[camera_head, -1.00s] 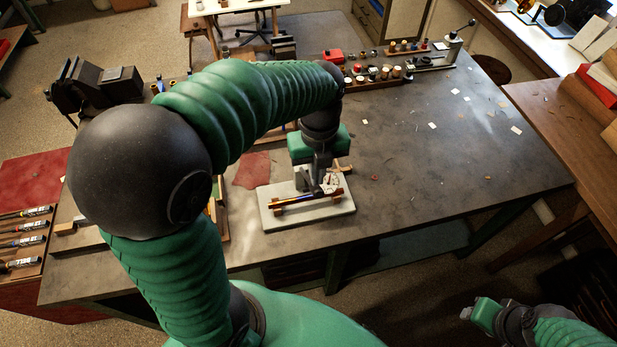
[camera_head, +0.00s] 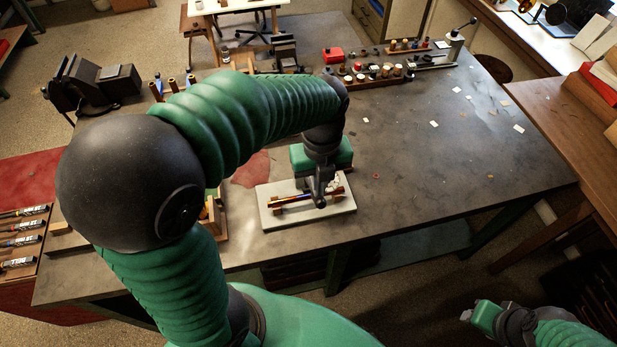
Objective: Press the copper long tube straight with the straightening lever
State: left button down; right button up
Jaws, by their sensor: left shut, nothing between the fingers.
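The copper long tube (camera_head: 293,198) lies across supports on a pale base plate (camera_head: 275,219), its right end near a brown block (camera_head: 337,191). My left gripper (camera_head: 319,189) is shut with nothing between its fingers, pointing down over the right half of the tube. A dark piece with a rounded end (camera_head: 320,203) shows at the fingers, in front of the tube. I cannot tell whether it belongs to the straightening lever or touches the tube. The gripper hides part of the tube and fixture. My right gripper (camera_head: 468,314) is off the bench at lower right, its jaws unclear.
The bench top (camera_head: 430,165) is clear to the right, apart from small scraps. A dark vise (camera_head: 95,83) stands at the back left. A red box (camera_head: 333,55) and small parts in racks line the back. A wooden side table (camera_head: 560,130) stands at right.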

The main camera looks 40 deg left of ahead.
aim_at(321, 199)
pick_arm(q)
jog(key=shift+f, duration=0.15)
jog(key=shift+s+d+f+b, duration=0.3)
jog(key=shift+f+b, duration=0.15)
jog(key=shift+f, duration=0.15)
jog(key=shift+s+d+f+b, duration=0.2)
jog(key=shift+d+f+b, duration=0.1)
jog(key=shift+f+b, duration=0.25)
jog(key=shift+f, duration=0.15)
jog(key=shift+s+d+f+b, duration=0.25)
jog(key=shift+f+b, duration=0.2)
jog(key=shift+f, duration=0.2)
jog(key=shift+s+d+f+b, duration=0.15)
jog(key=shift+d+f+b, duration=0.1)
jog(key=shift+f+b, duration=0.25)
jog(key=shift+f, duration=0.2)
jog(key=f, duration=0.1)
jog(key=b, duration=0.1)
jog(key=f, duration=0.1)
jog(key=shift+s+d+f+b, duration=0.3)
jog(key=shift+d+b, duration=0.05)
jog(key=shift+b, duration=0.05)
jog(key=shift+f, duration=0.15)
